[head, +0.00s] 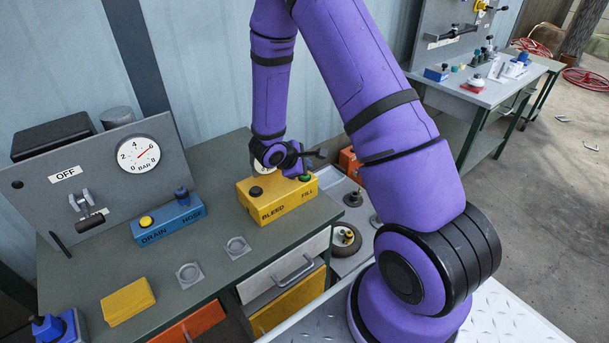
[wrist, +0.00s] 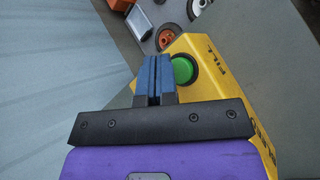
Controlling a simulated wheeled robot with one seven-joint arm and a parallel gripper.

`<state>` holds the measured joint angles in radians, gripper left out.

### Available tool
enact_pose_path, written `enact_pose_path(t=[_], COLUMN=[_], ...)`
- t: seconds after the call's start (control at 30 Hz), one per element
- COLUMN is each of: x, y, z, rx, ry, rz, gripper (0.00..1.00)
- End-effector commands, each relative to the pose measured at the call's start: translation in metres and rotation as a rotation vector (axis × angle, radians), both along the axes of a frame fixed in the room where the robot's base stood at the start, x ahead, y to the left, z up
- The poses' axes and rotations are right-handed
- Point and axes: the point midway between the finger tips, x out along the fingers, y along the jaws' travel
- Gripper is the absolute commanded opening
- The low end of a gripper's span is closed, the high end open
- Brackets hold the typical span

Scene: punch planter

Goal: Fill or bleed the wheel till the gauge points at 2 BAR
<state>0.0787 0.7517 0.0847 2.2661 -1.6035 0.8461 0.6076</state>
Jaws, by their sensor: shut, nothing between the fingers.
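The yellow box (head: 280,205) marked BLEED and FILL stands on the bench. It has a black button (head: 256,191) at the BLEED end and a green button (head: 304,179) at the FILL end. A white gauge (head: 264,169) behind the box is mostly hidden by my arm, so its needle cannot be read. In the wrist view my gripper (wrist: 154,62) is shut and empty, its blue fingertips just left of the green button (wrist: 183,70). I cannot tell its height over the box. A wheel (head: 346,240) lies in the tray to the right of the bench.
A panel gauge (head: 138,155) at the left has its red needle near 6. Below it are an OFF sign (head: 65,176) and a valve handle (head: 82,202). The blue DRAIN HOSE box (head: 168,220) and a yellow block (head: 127,302) sit on the bench.

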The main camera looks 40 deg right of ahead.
Motion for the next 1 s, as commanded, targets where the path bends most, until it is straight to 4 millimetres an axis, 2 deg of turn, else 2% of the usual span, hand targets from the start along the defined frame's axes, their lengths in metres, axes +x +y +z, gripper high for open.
enact_pose_path(t=[0.67,1.0], x=[0.0000,-0.0002], y=[0.0000,-0.0002], z=[-0.0002,-0.0080], rx=[0.000,-0.001], ry=[0.000,0.000], rz=[0.000,-0.001], gripper=[0.00,0.00])
